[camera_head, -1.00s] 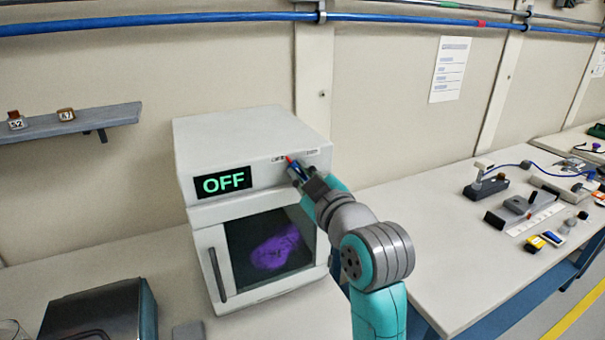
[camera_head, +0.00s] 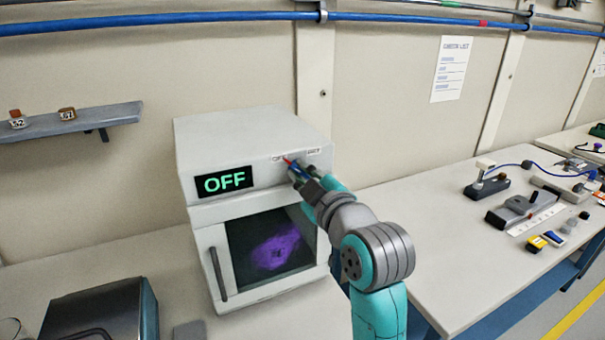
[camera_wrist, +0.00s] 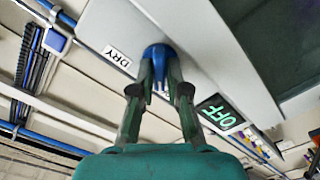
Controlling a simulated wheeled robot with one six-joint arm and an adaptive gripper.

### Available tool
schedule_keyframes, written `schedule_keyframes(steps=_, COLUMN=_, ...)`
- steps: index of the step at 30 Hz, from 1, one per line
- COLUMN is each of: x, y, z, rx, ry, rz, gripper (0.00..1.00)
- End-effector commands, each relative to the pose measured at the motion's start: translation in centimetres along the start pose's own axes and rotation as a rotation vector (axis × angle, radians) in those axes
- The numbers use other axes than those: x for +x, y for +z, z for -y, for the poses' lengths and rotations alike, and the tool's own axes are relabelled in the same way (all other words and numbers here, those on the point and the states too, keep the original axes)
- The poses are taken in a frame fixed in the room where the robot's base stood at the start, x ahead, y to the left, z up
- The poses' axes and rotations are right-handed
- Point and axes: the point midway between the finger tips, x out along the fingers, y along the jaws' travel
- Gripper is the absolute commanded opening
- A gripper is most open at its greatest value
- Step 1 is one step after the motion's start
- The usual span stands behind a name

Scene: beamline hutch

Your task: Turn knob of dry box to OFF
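The dry box (camera_head: 250,150) is a white cabinet on the left bench. Its display (camera_head: 224,181) reads OFF in green. The knob is mostly hidden behind my gripper in the head view, where a small red mark (camera_head: 287,160) shows beside it. In the wrist view the knob (camera_wrist: 157,52) is blue and sits between my fingertips, near a DRY label (camera_wrist: 117,56). My gripper (camera_head: 297,174) is at the front panel's upper right. Its fingers, seen in the wrist view (camera_wrist: 160,78), are close around the knob and appear to touch both sides.
The box's window (camera_head: 270,245) glows purple inside. A dark metal case (camera_head: 100,315) stands at lower left. A wall shelf (camera_head: 70,122) holds two small labelled items. The right bench (camera_head: 430,220) carries several tools, with its near left part clear.

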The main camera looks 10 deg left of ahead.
Motion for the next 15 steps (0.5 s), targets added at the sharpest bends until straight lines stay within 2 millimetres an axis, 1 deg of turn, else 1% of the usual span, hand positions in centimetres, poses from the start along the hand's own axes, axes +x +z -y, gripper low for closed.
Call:
schedule_keyframes(steps=10, x=-0.1, y=0.0, z=0.0, rx=0.001, ry=0.001, rz=-0.001, gripper=0.22)
schedule_keyframes(steps=13, x=-0.8, y=0.0, z=0.0, rx=0.001, ry=0.002, rz=-0.001, gripper=0.22)
schedule_keyframes(steps=15, x=-1.7, y=0.0, z=0.0, rx=0.001, ry=0.002, rz=-0.001, gripper=0.22)
